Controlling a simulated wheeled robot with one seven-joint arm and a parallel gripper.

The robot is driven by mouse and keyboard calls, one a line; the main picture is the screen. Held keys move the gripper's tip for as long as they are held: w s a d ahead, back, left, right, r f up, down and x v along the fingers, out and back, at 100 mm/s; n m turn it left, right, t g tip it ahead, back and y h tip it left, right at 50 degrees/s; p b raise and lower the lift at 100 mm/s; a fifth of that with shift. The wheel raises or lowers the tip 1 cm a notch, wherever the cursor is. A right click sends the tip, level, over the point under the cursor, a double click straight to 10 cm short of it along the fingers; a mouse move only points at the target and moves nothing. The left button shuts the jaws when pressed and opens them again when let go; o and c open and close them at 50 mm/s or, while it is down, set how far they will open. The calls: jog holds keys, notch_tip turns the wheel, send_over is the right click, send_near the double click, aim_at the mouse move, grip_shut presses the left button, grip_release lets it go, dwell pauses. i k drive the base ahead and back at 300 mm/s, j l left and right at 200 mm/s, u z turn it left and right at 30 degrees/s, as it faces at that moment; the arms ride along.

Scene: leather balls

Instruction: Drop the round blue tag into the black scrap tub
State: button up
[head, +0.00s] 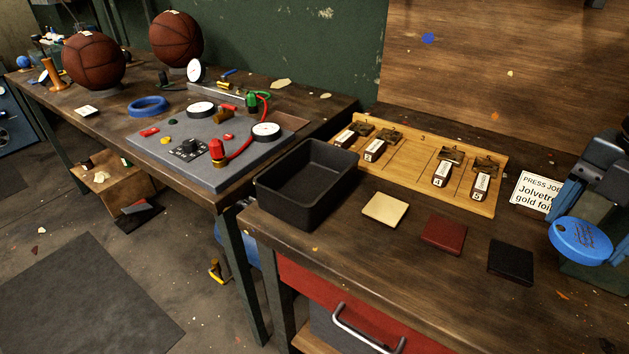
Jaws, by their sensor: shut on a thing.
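The round blue tag (581,241) is at the right of the head view, a flat disc with dark markings on its face and a small hole near its rim. My gripper (585,205) is shut on the tag and holds it above the right end of the near bench; the gripper partly hides the tag's upper edge. The black scrap tub (307,183) stands on the near bench's left end, well to the left of the gripper. It is an open rectangular tub, and its visible inside looks empty.
A cream square (385,209), a dark red square (444,235) and a black square (511,262) lie between tub and gripper. Behind them is a wooden board (420,165) with stamps. A white sign (535,192) stands near the gripper. Basketballs (94,61) and gauges occupy the left bench.

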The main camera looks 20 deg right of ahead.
aim_at(317, 190)
jog(key=i+j+u, duration=0.1)
jog(key=i+j, duration=0.2)
jog(key=i+j+u, duration=0.1)
jog(key=i+j, duration=0.2)
jog(key=i, duration=0.2)
jog(key=i+j+u, duration=0.1)
jog(key=i+j, duration=0.15)
jog(key=i, duration=0.15)
